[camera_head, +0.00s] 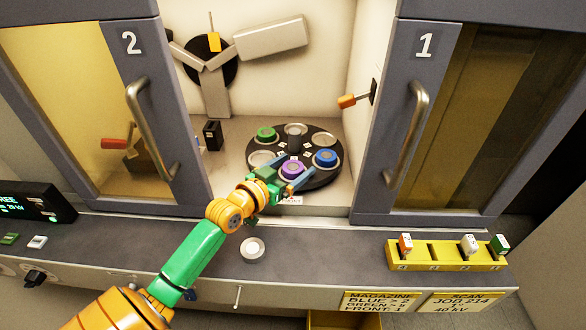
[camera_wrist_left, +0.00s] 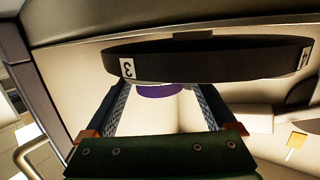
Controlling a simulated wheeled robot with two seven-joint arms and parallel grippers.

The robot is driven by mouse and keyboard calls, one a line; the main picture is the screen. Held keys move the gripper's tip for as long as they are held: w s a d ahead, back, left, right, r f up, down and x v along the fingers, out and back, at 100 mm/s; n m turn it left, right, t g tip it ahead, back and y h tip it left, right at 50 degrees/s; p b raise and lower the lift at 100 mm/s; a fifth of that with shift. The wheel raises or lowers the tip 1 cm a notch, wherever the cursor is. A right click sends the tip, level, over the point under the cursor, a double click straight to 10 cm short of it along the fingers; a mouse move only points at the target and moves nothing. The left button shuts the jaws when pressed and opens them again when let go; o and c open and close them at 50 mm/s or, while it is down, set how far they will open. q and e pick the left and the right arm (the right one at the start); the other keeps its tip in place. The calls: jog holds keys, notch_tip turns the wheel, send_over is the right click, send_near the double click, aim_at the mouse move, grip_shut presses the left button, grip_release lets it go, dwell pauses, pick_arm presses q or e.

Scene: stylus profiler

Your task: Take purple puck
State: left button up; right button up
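The purple puck (camera_head: 292,168) sits in a front position of the round black carousel (camera_head: 322,180) inside the open chamber. My left gripper (camera_head: 288,178) reaches in from the front, with its fingertips close to the purple puck. In the left wrist view, the two fingers (camera_wrist_left: 160,100) are spread apart, and part of the purple puck (camera_wrist_left: 158,90) shows between them near the dark carousel rim (camera_wrist_left: 210,62). I see a gap on each side, so no grip shows. My right gripper is in neither view.
A green puck (camera_head: 266,134) and a blue puck (camera_head: 325,157) are also on the carousel. Doors 2 (camera_head: 180,200) and 1 (camera_head: 372,217) flank the opening. A white ring-shaped item (camera_head: 252,250) lies on the counter. A yellow rack (camera_head: 394,262) with small blocks is at right.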

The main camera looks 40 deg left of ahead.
aim_at(293, 166)
pick_arm(q)
jog(key=shift+s, duration=0.1)
jog(key=c, duration=1.2)
jog(key=shift+o, duration=0.2)
jog(key=shift+r, duration=0.1)
notch_tip(293, 166, up, 3)
jog(key=shift+r, duration=0.15)
jog(key=s+d+r+p, duration=0.9)
jog(key=s+p, duration=0.2)
jog(key=p, duration=0.1)
jog(key=shift+r, duration=0.3)
